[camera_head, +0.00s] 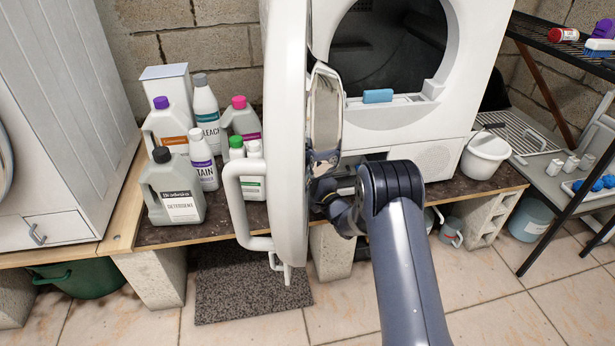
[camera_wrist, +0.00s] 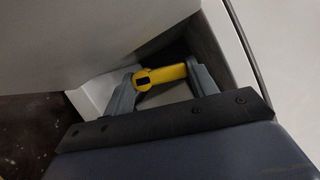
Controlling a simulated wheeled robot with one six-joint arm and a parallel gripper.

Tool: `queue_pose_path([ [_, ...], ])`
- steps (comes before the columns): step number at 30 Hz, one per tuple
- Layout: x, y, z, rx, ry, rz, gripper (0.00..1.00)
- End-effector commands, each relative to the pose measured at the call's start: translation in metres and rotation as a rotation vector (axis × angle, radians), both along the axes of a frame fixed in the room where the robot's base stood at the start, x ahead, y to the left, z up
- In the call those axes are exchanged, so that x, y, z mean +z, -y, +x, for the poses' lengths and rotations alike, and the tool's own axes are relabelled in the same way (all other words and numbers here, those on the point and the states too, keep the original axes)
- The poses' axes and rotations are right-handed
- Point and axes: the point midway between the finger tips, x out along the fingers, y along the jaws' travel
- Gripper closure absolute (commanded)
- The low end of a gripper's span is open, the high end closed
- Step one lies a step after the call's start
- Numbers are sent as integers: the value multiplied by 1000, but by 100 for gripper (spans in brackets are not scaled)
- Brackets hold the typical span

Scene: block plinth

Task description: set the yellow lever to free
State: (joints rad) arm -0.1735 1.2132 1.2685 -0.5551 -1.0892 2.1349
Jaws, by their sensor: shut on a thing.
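The yellow lever (camera_wrist: 163,76) shows in the wrist view as a short yellow bar with a dark mark at its left end. It sits in a dark recess of a white housing. My gripper (camera_wrist: 160,82) has its two grey fingers closed on the lever, one at each end. In the head view the lever is hidden behind the open door and my arm. The white machine (camera_head: 440,155) stands with its round door (camera_head: 287,140) swung open towards me. I cannot read any lever setting.
Several bottles, including a grey detergent bottle (camera_head: 174,190), stand left of the door on the wooden plinth top (camera_head: 160,236). A white tub (camera_head: 484,156) stands at the right. A dark rack (camera_head: 560,45) is farther right. Tiled floor (camera_head: 500,322) is clear in front.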

Motion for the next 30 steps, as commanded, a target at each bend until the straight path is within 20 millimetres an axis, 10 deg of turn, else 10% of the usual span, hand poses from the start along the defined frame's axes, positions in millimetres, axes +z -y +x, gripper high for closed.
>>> queue_pose_path([
  [26,1,-3,-1,-1,50,-176,68],
  [27,1,-3,-1,-1,50,-176,43],
  [30,1,-3,-1,-1,50,-176,35],
])
